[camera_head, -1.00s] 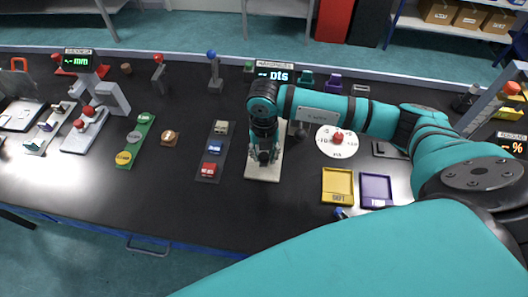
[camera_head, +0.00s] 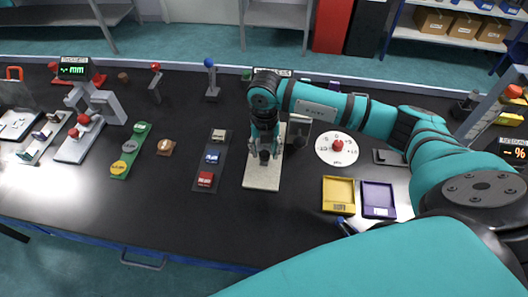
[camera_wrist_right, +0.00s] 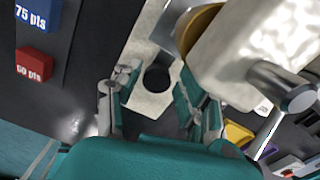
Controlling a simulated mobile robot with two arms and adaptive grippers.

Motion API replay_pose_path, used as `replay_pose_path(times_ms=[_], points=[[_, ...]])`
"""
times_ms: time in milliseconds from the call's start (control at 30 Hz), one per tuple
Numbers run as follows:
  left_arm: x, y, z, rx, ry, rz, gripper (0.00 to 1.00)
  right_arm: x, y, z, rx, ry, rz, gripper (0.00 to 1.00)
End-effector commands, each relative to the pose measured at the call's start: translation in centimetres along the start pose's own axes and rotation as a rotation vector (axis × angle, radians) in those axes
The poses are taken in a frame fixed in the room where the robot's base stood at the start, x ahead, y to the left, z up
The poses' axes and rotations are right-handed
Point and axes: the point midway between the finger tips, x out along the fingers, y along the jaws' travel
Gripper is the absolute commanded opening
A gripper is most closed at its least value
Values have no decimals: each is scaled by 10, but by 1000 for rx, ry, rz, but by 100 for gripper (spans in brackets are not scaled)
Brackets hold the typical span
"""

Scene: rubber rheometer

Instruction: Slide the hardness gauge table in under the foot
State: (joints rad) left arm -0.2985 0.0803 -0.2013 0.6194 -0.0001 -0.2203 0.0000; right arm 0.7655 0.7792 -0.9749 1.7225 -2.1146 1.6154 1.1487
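The hardness gauge stands at the table's middle; its pale base (camera_head: 261,181) reaches toward the front edge. My right gripper (camera_head: 264,158) is over this base, pointing down, with the wrist and forearm hiding most of the gauge's upper part and its display. In the right wrist view my gripper (camera_wrist_right: 153,98) has its fingers apart. A dark round part (camera_wrist_right: 158,77) shows on the pale base (camera_wrist_right: 148,104) between and beyond the fingers; I cannot tell whether they touch it. The gauge's table and foot are not clearly told apart. My left gripper is not in view.
Left of the base lies a dark strip (camera_head: 201,181) with several coloured blocks. To the right are a white dial disc (camera_head: 325,156), a yellow tray (camera_head: 338,207) and a purple tray (camera_head: 379,212). The table front before the base is clear.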

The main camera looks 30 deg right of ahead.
Motion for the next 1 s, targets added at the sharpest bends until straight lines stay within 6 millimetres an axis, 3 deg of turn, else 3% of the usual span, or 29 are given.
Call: replay_pose_path(times_ms=[333,467,800,1000], points=[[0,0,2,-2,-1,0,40,1,1,-2,-3,5,0,53],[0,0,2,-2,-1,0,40,-9,1,-2,-3,3,1,53],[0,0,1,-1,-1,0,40,-78,1,0,-3,1,2,53],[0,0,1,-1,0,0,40,-108,0,0,-3,3,0,53]])
